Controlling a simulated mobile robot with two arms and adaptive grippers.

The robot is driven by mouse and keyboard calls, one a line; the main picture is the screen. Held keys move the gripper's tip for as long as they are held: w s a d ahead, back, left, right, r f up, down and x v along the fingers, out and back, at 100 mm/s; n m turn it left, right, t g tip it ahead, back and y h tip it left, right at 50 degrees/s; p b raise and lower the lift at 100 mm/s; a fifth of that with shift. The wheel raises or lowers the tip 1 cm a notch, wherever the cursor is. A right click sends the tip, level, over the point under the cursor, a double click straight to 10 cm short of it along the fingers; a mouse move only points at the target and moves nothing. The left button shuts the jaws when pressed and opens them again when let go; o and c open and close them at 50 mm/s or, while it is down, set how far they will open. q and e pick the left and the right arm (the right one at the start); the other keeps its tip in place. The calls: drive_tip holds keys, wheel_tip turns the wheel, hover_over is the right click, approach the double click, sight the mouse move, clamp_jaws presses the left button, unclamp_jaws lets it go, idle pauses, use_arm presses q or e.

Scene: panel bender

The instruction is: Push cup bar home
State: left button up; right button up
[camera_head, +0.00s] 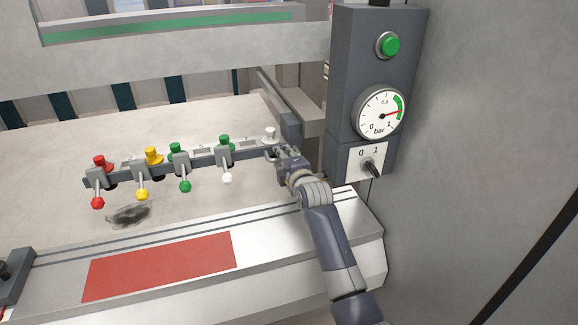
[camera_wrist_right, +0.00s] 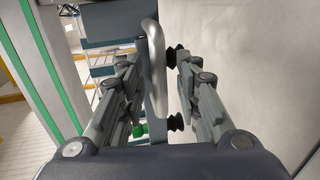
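The cup bar (camera_head: 190,163) is a long grey bar lying across the pale machine bed in the head view. It carries coloured knobs and levers: red, yellow, green and white. My right gripper (camera_head: 286,157) is at the bar's right end and hides that end. In the right wrist view, a grey curved handle (camera_wrist_right: 156,65) stands between the two fingers of my right gripper (camera_wrist_right: 162,88). The fingers are apart, with a visible gap between the handle and the right finger. Black round cups (camera_wrist_right: 174,122) and a green knob (camera_wrist_right: 139,131) show beyond the fingers. My left gripper is out of view.
A dark grey control box (camera_head: 352,75) with a green button (camera_head: 387,45), a pressure gauge (camera_head: 381,112) and a 0/1 switch (camera_head: 369,168) stands close right of my gripper. A red plate (camera_head: 160,266) lies on the front ledge. A dark patch (camera_head: 130,214) marks the bed.

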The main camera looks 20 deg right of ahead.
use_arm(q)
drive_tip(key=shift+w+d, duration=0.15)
use_arm(e)
drive_tip(key=v, duration=1.1)
drive_tip(key=shift+s, duration=0.25)
drive_tip(key=shift+r, duration=0.25)
